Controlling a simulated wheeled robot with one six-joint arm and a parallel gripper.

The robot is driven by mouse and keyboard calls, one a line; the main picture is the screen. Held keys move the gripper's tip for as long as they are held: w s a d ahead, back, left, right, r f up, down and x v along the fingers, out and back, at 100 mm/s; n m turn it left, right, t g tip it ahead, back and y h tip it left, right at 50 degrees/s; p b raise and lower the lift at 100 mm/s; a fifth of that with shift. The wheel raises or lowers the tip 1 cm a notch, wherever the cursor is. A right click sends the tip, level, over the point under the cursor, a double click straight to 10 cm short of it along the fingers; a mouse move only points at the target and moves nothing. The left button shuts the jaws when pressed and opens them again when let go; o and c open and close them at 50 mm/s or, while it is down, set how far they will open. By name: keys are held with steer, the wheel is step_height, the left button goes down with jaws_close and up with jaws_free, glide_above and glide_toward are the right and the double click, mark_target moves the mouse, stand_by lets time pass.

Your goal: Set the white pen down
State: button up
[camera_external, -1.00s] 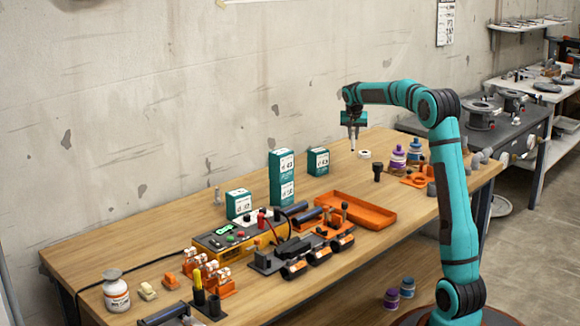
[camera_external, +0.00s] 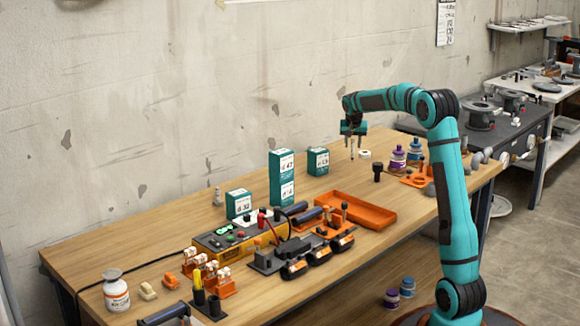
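The white pen (camera_external: 352,147) is a thin upright stick below my gripper (camera_external: 353,131), at the back right part of the wooden table. My gripper points down, and its dark fingers stand apart on either side of the pen's upper part. The pen's lower end is at or very near the table top; I cannot tell whether it touches. The view is small, so any contact between pen and fingers is hard to see.
A white ring (camera_external: 364,155) lies just right of the pen. A dark peg (camera_external: 377,172) stands in front, with an orange tray (camera_external: 345,212) nearer. Teal boxes (camera_external: 318,161) stand to the left, and purple-and-white bottles (camera_external: 397,158) to the right.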

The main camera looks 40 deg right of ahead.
steer(key=shift+r, duration=0.15)
steer(key=v, duration=1.2)
steer(key=s+a+r+n+t, duration=0.2)
steer(key=s+a+r+t, duration=0.2)
steer(key=s+a+r, duration=0.5)
steer(key=s+a+r+n+t, duration=0.35)
steer(key=s+a, duration=0.35)
steer(key=a, duration=0.4)
steer(key=s+a+n+t+y, duration=0.1)
steer(key=s+a, duration=0.3)
steer(key=s, duration=0.4)
steer(key=s+a+n+t+y, duration=0.1)
steer(key=s+a+n+t, duration=0.1)
steer(key=s, duration=0.7)
steer(key=s+a+r+n+t+y, duration=0.1)
steer(key=s+a+t, duration=0.3)
steer(key=s, duration=0.5)
steer(key=a, duration=0.2)
steer(key=shift+a+n+y, duration=0.3)
steer(key=shift+a+n, duration=0.05)
